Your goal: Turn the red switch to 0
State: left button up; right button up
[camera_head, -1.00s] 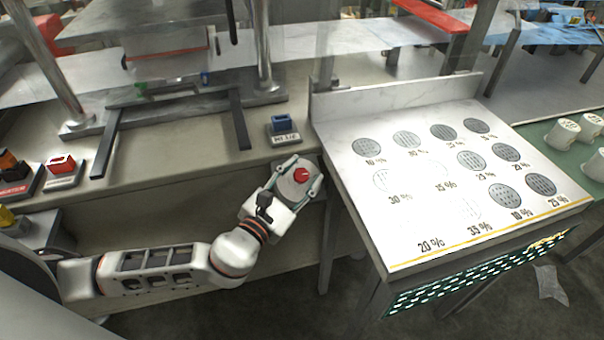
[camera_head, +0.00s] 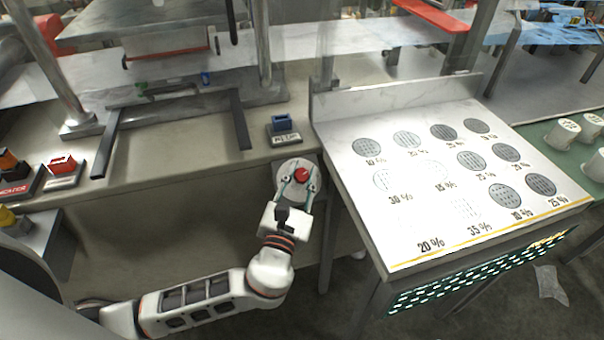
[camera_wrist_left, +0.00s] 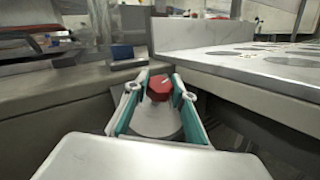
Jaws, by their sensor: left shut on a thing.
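The red switch (camera_head: 302,174) is a round red knob on a light round base (camera_head: 299,166) at the front of the bench, just left of the white sloped panel. My left gripper (camera_head: 298,180) reaches it from the front, with one finger on each side of the knob. In the left wrist view the red knob (camera_wrist_left: 159,88) sits between the two teal-padded fingertips (camera_wrist_left: 159,85), and a pale mark shows on its top. The gripper is shut on the knob. The numbers around the switch are too small to read. My right gripper is not in view.
A blue switch (camera_head: 282,123) on a dark base stands just behind the red knob. The white sloped panel (camera_head: 400,240) with grey discs and percent labels is close on the right. Red (camera_head: 61,165) and yellow (camera_head: 8,217) buttons are at the far left.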

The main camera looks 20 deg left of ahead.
pick_arm(q)
jog(key=n+y, duration=0.2)
jog(key=y, duration=0.1)
jog(key=shift+d+f+n, duration=0.1)
jog(key=shift+f+n, duration=0.1)
jog(key=shift+n, duration=0.1)
jog(key=n+y+b, duration=0.1)
jog(key=n+y, duration=0.1)
jog(key=shift+g+y, duration=0.3)
jog(key=shift+y, duration=0.1)
jog(key=n+g+y+b, duration=0.1)
jog(key=n+y, duration=0.1)
jog(key=n, duration=0.1)
jog(key=shift+y, duration=0.4)
jog(key=shift+r+n+g+y+b, duration=0.15)
jog(key=shift+n+g+y+b, duration=0.3)
jog(key=shift+n+y, duration=0.35)
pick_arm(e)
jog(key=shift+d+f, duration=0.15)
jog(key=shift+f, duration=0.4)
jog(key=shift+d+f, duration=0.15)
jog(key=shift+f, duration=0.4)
pick_arm(q)
jog(key=shift+n+g+y, duration=0.25)
jog(key=shift+n+y, duration=0.05)
jog(key=shift+r, duration=0.1)
jog(key=o, duration=1.1)
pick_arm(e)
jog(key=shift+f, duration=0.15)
